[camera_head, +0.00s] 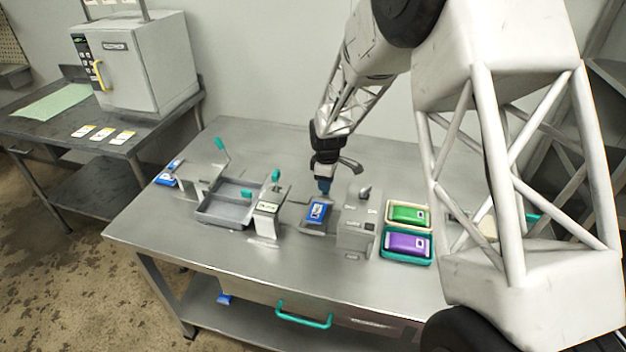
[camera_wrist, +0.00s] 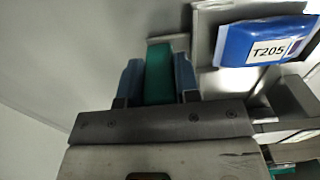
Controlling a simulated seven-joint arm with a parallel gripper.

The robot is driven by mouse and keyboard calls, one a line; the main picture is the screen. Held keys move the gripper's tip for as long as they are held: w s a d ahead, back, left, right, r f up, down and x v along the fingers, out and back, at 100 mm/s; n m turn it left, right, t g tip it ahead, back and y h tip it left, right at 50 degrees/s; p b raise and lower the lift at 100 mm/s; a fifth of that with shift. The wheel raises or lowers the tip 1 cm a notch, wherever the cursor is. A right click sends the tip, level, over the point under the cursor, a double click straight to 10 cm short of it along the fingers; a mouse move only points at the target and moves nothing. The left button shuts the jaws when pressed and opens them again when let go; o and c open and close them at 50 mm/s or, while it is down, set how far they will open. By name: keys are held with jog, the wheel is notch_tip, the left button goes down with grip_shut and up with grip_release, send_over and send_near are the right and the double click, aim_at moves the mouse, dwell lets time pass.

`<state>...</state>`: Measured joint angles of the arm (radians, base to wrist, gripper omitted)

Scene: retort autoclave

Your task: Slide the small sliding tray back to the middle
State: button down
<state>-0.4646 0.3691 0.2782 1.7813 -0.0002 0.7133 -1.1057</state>
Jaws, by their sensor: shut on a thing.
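The small sliding tray (camera_head: 313,232) is grey and carries a blue pouch (camera_head: 318,211), just left of a grey boxy device. In the wrist view the tray (camera_wrist: 203,45) shows beside the fingers, and the pouch (camera_wrist: 262,42) has a label reading T205. My gripper (camera_head: 324,187) is down at the tray's back edge. In the wrist view its blue fingers are shut on a teal handle (camera_wrist: 158,75), one on each side. The handle is hidden behind the fingers in the head view.
The grey device (camera_head: 357,240) stands close to the tray's right. Farther right are a green pouch (camera_head: 408,213) and a purple pouch (camera_head: 407,243) in trays. Left is a larger grey tray (camera_head: 222,214) with teal-handled parts around it. A white autoclave (camera_head: 140,65) stands on the left bench.

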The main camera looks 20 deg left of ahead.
jog(key=shift+d, duration=0.2)
jog(key=c, duration=0.8)
grip_release()
jog(key=shift+c, duration=0.2)
jog(key=shift+r, duration=3.9)
